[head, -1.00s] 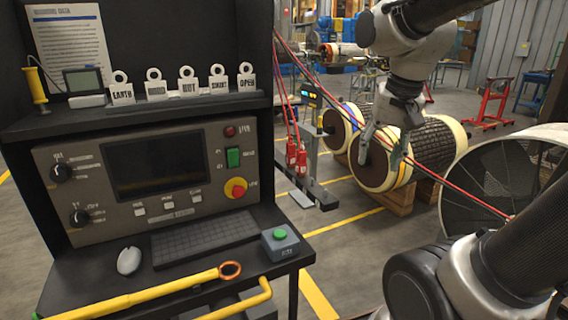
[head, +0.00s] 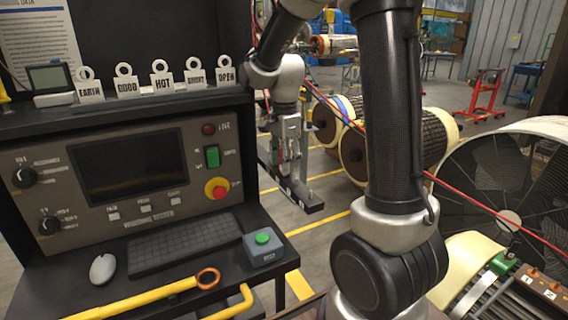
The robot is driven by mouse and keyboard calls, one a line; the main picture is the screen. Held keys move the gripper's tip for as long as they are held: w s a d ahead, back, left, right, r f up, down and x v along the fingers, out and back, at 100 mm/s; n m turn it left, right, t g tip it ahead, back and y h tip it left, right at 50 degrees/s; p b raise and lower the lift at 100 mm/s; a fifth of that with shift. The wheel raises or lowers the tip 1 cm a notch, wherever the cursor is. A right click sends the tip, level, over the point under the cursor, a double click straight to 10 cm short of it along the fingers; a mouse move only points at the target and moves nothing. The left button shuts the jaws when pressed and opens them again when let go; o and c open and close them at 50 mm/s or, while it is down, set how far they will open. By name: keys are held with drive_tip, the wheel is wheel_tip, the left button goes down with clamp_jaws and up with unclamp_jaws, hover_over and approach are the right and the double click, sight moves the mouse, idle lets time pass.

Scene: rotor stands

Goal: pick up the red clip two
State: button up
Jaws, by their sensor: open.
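The two red clips are not clearly visible now; my gripper covers the place on the dark stand (head: 312,205) where they hang. I cannot tell which of them is clip two. My gripper (head: 285,160) points down in front of that stand, just right of the control desk. Its jaws are open, and its fingers overlap the stand's upright. Whether they touch a clip cannot be told. Red cables (head: 460,192) run from the stand area toward the right.
The control desk (head: 110,235), with a keyboard and a green button box (head: 263,246), fills the left. Rotors (head: 358,155) stand behind my arm. A large round housing (head: 540,127) is at right. A green clamp (head: 500,263) and numbered blocks (head: 540,287) sit lower right.

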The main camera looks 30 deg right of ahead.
drive_tip(key=shift+f, duration=0.7)
clamp_jaws()
